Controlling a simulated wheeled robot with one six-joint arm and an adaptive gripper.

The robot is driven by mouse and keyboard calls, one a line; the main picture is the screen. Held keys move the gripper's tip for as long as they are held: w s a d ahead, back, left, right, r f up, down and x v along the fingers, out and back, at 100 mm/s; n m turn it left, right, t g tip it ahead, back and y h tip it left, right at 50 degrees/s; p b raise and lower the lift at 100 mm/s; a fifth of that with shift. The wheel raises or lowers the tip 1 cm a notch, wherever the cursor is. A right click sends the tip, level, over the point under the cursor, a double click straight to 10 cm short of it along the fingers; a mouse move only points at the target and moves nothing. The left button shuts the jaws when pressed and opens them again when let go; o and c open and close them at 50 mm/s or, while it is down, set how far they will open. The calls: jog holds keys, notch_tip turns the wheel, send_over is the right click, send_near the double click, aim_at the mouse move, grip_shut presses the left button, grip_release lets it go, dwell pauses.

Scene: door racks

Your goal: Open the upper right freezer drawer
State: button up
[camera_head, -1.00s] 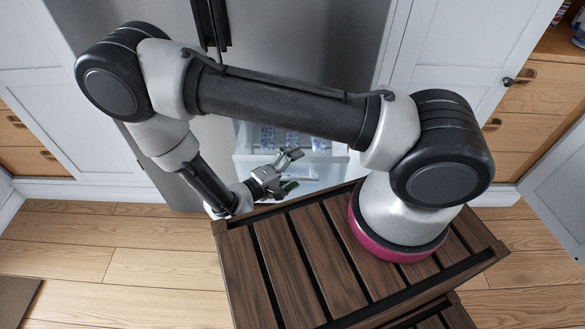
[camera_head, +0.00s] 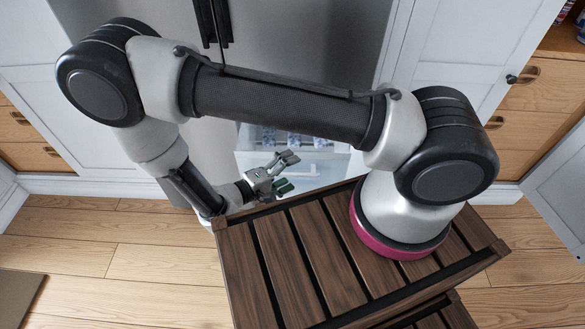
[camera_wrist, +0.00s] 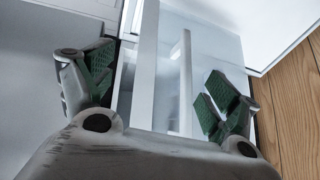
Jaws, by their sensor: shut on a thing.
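The freezer drawer (camera_head: 262,165) stands out from the tall grey fridge-freezer (camera_head: 300,60), with its pale, translucent front low behind my tray-like top. Blue-and-white packs show inside it in the head view. My gripper (camera_head: 287,172) is at the drawer's front. In the wrist view, the green-padded fingers of my gripper (camera_wrist: 158,92) are spread to either side of the white drawer edge (camera_wrist: 147,75) and a pale upright bar (camera_wrist: 186,85). The gripper is shut on the drawer with its fingers well apart. The exact contact is hidden by the palm.
White cabinets (camera_head: 440,55) flank the fridge-freezer. Wooden drawers (camera_head: 535,95) are at the right. The wooden floor (camera_head: 140,245) is clear at the left, apart from the corner of a mat (camera_head: 18,297).

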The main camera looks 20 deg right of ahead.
jog(key=a, duration=0.1)
jog(key=s+a, duration=0.1)
jog(key=a, duration=0.1)
jog(key=shift+s+a+r+t, duration=0.1)
jog(key=shift+a+t, duration=0.1)
jog(key=shift+t, duration=0.1)
jog(key=shift+c, duration=0.5)
jog(key=shift+s+a, duration=0.1)
jog(key=shift+a, duration=0.25)
jog(key=shift+c, duration=1)
jog(key=shift+s+a, duration=0.1)
jog(key=shift+a, duration=0.25)
jog(key=c, duration=0.5)
jog(key=shift+s+a+r, duration=0.15)
jog(key=shift+s+a, duration=0.25)
jog(key=shift+s, duration=0.3)
jog(key=shift+w, duration=0.1)
